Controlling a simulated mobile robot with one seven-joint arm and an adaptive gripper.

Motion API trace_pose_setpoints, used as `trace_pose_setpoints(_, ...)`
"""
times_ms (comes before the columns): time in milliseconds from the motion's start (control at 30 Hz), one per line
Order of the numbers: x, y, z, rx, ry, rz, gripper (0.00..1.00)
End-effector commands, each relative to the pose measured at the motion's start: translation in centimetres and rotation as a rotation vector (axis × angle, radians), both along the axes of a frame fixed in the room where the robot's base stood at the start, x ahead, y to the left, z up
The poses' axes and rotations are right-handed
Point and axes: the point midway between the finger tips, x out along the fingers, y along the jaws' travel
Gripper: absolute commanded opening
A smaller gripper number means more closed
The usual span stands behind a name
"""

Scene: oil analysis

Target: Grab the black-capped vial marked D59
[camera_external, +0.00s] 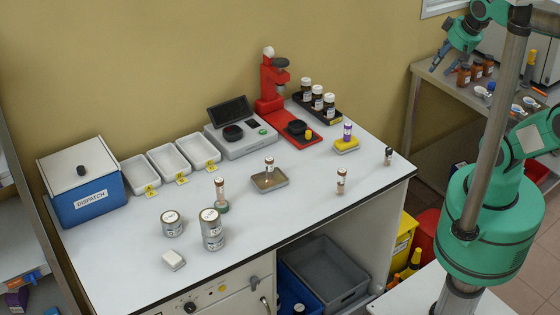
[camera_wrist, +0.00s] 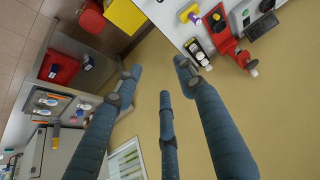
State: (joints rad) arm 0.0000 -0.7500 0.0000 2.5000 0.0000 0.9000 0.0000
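My gripper (camera_external: 452,56) hangs high at the upper right, far from the bench vials. Its fingers are spread open and empty, also in the wrist view (camera_wrist: 158,78). A small dark-capped vial (camera_external: 388,157) stands at the bench's right end. A purple-labelled vial (camera_external: 347,132) stands on a yellow holder. No label is readable as D59, so I cannot tell which vial it is.
Several dark bottles (camera_external: 317,98) stand in a black rack by a red microscope-like device (camera_external: 272,85). Metal tins (camera_external: 212,234), white trays (camera_external: 168,162) and a blue DISPATCH box (camera_external: 88,190) are to the left. A steel shelf (camera_external: 432,76) is near my gripper. The bench front is partly clear.

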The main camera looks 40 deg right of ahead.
Motion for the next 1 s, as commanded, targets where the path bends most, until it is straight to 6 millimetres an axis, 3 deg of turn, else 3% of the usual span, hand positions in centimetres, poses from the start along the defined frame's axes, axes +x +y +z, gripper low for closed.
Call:
trace_pose_setpoints(767, 0.0, 0.0, 0.0, 0.000, 0.000, 0.000, 0.44)
trace_pose_setpoints(1000, 1.1, 0.4, -1.0, -0.003, 0.031, 0.018, 0.44)
